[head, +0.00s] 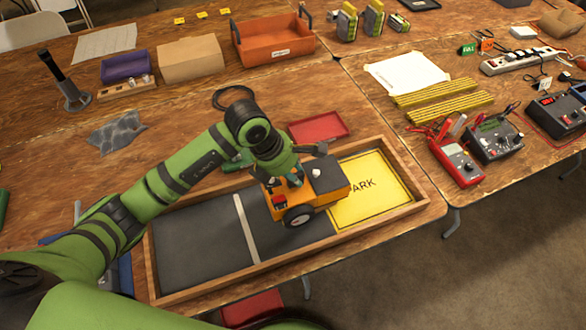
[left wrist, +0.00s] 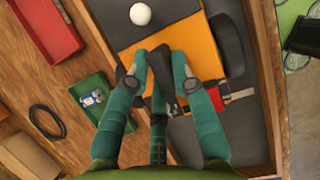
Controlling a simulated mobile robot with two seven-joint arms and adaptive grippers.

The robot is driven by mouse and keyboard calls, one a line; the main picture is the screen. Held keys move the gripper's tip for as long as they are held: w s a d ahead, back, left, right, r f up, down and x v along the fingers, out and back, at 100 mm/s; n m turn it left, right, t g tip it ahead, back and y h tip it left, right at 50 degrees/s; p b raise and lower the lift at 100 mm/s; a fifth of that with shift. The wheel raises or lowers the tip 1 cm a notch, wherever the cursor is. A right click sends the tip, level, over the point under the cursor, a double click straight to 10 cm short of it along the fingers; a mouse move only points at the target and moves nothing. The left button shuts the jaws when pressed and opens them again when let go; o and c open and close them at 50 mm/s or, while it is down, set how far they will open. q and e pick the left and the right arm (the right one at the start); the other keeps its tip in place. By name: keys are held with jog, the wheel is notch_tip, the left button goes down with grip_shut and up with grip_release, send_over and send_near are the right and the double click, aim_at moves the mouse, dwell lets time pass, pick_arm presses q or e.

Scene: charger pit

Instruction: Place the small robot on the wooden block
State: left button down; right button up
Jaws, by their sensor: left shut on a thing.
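The small robot (head: 303,198) is an orange wheeled vehicle with a dark top plate and a white ball on it. It is over the wood-framed tray, at the border of the grey floor and the yellow PARK pad (head: 372,190). Whether its wheels touch the floor I cannot tell. My left gripper (head: 292,178) is shut on a part at its rear. In the left wrist view the teal fingers (left wrist: 163,85) close around a dark upright part over the orange body (left wrist: 195,40). A low wooden block (head: 126,90) with small items lies far left, outside the tray.
The tray's wooden frame (head: 205,283) surrounds the work area. A red tray (head: 319,127) lies behind it, and a black cable ring (head: 233,95) lies behind left. Yellow strips (head: 445,100) and meters (head: 455,160) occupy the right table. Grey floor left of the white line is clear.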

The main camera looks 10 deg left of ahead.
pick_arm(q)
jog(key=shift+w+d+r, duration=0.1)
jog(key=shift+r, duration=0.05)
jog(key=c, duration=1.5)
grip_release()
jog(key=shift+f, duration=0.3)
jog(key=o, duration=0.4)
jog(key=shift+r, duration=0.1)
jog(key=shift+o, duration=0.2)
jog(key=shift+r, duration=0.15)
jog(key=shift+r, duration=0.15)
jog(key=b+v, duration=0.2)
jog(key=v, duration=1)
jog(key=shift+s, duration=0.2)
